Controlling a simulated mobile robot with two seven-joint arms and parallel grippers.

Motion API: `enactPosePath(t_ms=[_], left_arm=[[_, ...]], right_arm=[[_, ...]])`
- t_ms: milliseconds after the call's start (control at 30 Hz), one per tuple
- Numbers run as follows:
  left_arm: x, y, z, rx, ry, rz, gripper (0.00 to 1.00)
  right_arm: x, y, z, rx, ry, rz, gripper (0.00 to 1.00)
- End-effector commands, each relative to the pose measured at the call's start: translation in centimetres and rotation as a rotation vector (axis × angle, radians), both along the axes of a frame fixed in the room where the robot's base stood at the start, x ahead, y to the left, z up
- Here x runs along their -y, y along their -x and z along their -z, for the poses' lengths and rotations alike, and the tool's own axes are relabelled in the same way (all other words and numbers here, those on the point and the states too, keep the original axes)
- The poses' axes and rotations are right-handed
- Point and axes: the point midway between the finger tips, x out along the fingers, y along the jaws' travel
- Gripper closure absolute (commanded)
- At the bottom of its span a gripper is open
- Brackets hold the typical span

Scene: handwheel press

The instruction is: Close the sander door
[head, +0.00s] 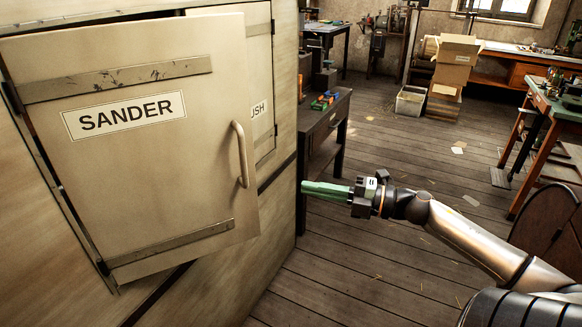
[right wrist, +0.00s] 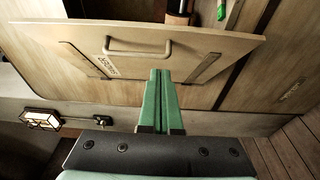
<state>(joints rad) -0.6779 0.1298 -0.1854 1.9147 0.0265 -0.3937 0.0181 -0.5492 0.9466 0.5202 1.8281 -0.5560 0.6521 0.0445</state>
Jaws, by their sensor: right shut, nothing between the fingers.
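The beige sander door (head: 150,180) fills the left of the head view, with a SANDER label (head: 125,115) and a curved handle (head: 241,155) near its right edge. It stands ajar, swung out from the cabinet front. My right gripper (head: 306,188) is shut and empty, to the right of the handle and apart from it in the picture. In the right wrist view the green fingers (right wrist: 160,74) point toward the door (right wrist: 75,50) and its handle (right wrist: 138,53); I cannot tell whether they touch it. A gap above the door shows the cabinet inside. My left gripper is out of view.
A second cabinet door (head: 259,70), its label partly hidden, is behind the sander door. Tools (right wrist: 180,12) show inside the cabinet. A dark workbench (head: 325,125) stands beyond the cabinet. Cardboard boxes (head: 455,60) stand farther back. The wooden floor (head: 400,145) is mostly clear.

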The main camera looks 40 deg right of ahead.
Motion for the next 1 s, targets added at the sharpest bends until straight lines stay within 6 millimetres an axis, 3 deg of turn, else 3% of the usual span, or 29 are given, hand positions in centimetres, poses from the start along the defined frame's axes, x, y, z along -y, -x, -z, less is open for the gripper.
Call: enactPosePath(t_ms=[167, 1000], left_arm=[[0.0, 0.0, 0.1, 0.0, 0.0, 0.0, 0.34], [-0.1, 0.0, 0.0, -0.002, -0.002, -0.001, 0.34]], right_arm=[[-0.7, 0.1, -0.2, 0.006, 0.015, -0.003, 1.0], [-5.6, -8.5, -0.3, 0.008, 0.014, 0.003, 1.0]])
